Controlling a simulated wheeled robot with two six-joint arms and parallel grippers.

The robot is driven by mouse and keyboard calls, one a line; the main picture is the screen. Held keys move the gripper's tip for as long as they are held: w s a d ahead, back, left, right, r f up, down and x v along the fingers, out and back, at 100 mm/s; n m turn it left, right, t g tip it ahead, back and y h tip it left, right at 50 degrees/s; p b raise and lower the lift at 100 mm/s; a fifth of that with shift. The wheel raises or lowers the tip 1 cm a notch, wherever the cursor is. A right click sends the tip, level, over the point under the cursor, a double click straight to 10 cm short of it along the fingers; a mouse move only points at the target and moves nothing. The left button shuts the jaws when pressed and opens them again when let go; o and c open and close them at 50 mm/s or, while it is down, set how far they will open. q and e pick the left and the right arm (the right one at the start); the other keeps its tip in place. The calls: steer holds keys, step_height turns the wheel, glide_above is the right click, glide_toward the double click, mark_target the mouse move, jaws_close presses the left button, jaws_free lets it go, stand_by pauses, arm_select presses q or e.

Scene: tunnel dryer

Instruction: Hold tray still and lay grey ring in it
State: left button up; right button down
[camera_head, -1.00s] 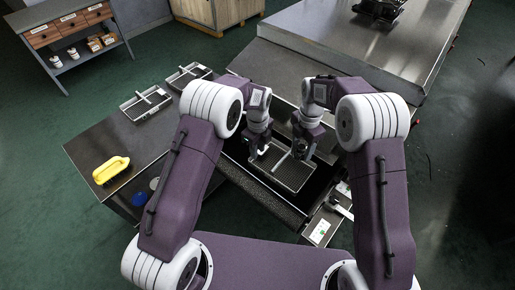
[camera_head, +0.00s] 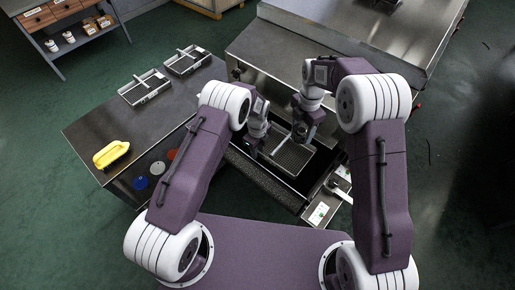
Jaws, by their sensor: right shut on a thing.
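A grey mesh tray (camera_head: 291,161) with a raised bar across it lies in the dark opening of the dryer line, in front of my base. My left gripper (camera_head: 254,151) is low at the tray's left edge; its fingers are too small and dark to tell open from shut. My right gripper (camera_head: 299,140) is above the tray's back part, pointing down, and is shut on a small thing. That seems to be the grey ring, but it is too dark to make out clearly. No ring shows on the visible part of the tray floor.
Two more trays (camera_head: 145,86) (camera_head: 187,59) stand on the dark bench at the left.

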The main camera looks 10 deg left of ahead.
arm_select(q)
jaws_close()
stand_by(1.3)
